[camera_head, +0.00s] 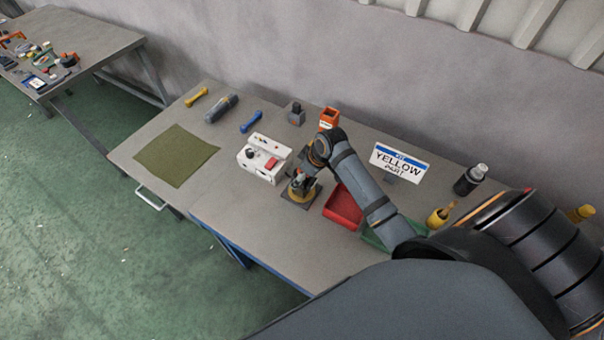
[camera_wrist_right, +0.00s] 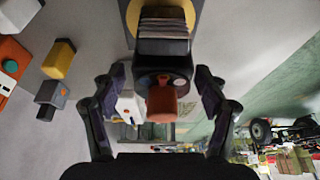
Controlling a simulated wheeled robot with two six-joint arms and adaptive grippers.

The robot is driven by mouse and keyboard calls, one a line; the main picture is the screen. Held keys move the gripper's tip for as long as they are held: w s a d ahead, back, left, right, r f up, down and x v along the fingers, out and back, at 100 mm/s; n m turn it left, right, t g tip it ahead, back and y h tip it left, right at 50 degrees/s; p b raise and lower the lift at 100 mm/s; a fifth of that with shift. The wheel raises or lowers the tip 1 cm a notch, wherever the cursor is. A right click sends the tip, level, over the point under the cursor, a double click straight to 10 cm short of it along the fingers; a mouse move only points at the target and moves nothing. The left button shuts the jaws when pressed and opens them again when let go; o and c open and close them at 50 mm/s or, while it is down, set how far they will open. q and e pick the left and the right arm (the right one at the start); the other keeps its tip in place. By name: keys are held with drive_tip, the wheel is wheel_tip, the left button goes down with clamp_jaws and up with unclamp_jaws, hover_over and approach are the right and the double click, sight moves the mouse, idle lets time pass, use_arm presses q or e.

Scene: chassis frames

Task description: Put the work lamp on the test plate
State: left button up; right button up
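A dark, ribbed object with an orange-red round end (camera_wrist_right: 162,98), seemingly the work lamp, is between the fingers of my right gripper (camera_wrist_right: 161,78) in the right wrist view. Narrow gaps show between it and both fingertips, so the gripper looks open around it. Behind it is a yellow-and-dark surface, seemingly the test plate (camera_wrist_right: 196,10). In the head view my right gripper (camera_head: 301,183) is low over this dark square plate (camera_head: 290,197), which has a yellow round part. The gripper mostly hides the object there. My left gripper is not in view.
A white box with a red button (camera_head: 263,158) stands just left of the plate, a red tray (camera_head: 343,207) just right. An olive mat (camera_head: 176,155), a grey flashlight-like cylinder (camera_head: 221,108), a blue tool (camera_head: 251,122) and an orange box (camera_head: 329,118) lie farther off. The front tabletop is clear.

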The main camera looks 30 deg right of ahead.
drive_tip(key=shift+a+r, duration=0.1)
drive_tip(key=shift+r, duration=0.25)
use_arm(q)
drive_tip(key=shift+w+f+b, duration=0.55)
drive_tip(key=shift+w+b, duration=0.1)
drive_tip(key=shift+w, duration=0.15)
use_arm(e)
drive_tip(key=v, duration=1.1)
drive_tip(key=shift+s+r, duration=0.15)
drive_tip(key=shift+r, duration=0.15)
